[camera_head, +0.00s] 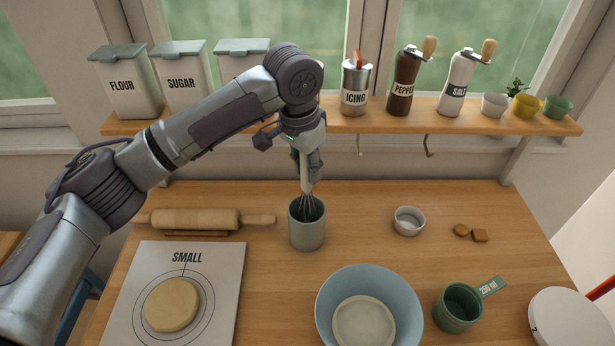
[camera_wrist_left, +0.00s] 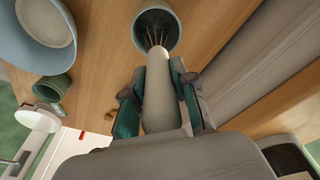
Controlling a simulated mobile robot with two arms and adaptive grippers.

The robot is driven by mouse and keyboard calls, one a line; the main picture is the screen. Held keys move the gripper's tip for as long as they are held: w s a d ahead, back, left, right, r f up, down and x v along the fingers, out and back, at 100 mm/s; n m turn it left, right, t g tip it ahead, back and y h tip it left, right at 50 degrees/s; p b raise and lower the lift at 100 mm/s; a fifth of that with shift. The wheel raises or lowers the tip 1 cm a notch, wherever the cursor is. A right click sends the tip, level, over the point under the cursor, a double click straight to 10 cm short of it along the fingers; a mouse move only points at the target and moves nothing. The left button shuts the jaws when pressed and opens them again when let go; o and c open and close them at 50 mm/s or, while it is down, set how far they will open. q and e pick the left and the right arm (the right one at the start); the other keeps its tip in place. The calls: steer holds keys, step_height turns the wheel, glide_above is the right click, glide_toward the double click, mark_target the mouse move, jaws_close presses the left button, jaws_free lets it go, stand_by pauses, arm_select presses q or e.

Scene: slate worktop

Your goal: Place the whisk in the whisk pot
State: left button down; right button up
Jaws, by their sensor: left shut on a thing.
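The whisk (camera_head: 307,196) has a pale handle and wire loops and points downward. My left gripper (camera_head: 308,172) is shut on the whisk's handle, above the whisk pot. The grey-green whisk pot (camera_head: 306,236) stands upright on the wooden table, and the whisk's wires are at its mouth, their lower ends seemingly inside it. In the left wrist view the whisk handle (camera_wrist_left: 160,92) runs between the fingers of my left gripper (camera_wrist_left: 158,100), and the wires reach into the opening of the whisk pot (camera_wrist_left: 172,18). My right gripper is not in view.
A rolling pin (camera_head: 195,219) lies left of the pot, behind a board marked SMALL (camera_head: 225,285) with dough. A blue bowl (camera_head: 333,300), a green measuring cup (camera_head: 458,312) and a small white dish (camera_head: 409,228) stand to the right. A shelf (camera_head: 465,123) with jars is behind.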

mark_target(307, 182)
arm_select(q)
steer(key=shift+f, duration=0.3)
step_height(307, 182, down, 3)
steer(key=shift+f+p, duration=0.1)
steer(key=shift+p, duration=0.45)
steer(key=shift+f, duration=0.15)
steer(key=c, duration=0.9)
jaws_free()
steer(key=shift+c, duration=0.2)
